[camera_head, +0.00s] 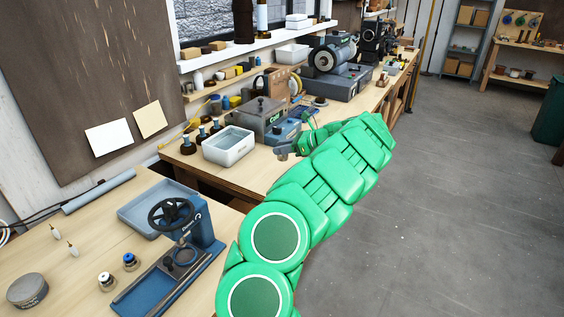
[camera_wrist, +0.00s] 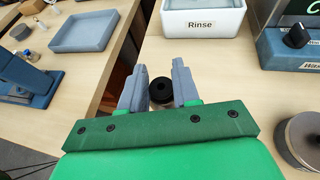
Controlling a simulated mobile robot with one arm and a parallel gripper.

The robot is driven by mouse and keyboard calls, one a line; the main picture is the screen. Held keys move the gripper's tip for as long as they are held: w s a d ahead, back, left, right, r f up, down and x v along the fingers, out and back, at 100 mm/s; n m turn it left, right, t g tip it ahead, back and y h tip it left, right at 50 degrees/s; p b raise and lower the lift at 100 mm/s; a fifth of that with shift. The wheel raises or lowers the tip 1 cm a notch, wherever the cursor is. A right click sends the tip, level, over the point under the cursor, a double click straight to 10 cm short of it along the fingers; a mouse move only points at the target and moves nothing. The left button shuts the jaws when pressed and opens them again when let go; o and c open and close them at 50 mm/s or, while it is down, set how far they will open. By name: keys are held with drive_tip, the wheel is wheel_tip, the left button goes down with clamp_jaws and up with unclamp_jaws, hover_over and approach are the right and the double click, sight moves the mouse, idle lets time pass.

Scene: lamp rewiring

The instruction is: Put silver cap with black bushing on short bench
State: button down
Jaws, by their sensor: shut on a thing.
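My gripper (camera_wrist: 160,88) is shut on a small round part with a black bushing (camera_wrist: 161,90) on top. A little of the metal cap (camera_wrist: 166,104) shows under the bushing; its colour is hard to tell. In the head view my gripper (camera_head: 285,152) is over the farther, long bench (camera_head: 247,178), to the right of the white rinse tray (camera_head: 229,146); the held part is not clear there. The nearer bench (camera_head: 65,290), whose visible part looks shorter, is at lower left, with a gap between the benches.
On the nearer bench stand a blue press (camera_head: 175,262), a grey-blue tray (camera_head: 150,207), a round tin (camera_head: 27,290), a silver cap with a pale top (camera_head: 106,281) and one with a blue top (camera_head: 129,260). Bare wood shows around the caps. A blue box (camera_wrist: 290,45) is right of my gripper.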

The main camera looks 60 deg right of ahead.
drive_tip(key=shift+w+d+f, duration=0.4)
drive_tip(key=shift+d+f, duration=0.25)
drive_tip(key=shift+f, duration=0.25)
drive_tip(key=shift+w+d+f, duration=0.45)
drive_tip(key=shift+d+f, duration=0.2)
drive_tip(key=shift+f, duration=0.2)
drive_tip(key=shift+w+d+f, duration=0.4)
drive_tip(key=shift+d+f, duration=0.25)
drive_tip(key=shift+f, duration=0.25)
drive_tip(key=shift+f, duration=0.1)
drive_tip(key=shift+w+d+f, duration=0.1)
drive_tip(key=shift+d+f, duration=0.05)
drive_tip(key=shift+w+d+f, duration=0.1)
drive_tip(key=shift+f, duration=1.55)
drive_tip(key=c, duration=0.8)
unclamp_jaws()
drive_tip(key=shift+f, duration=0.15)
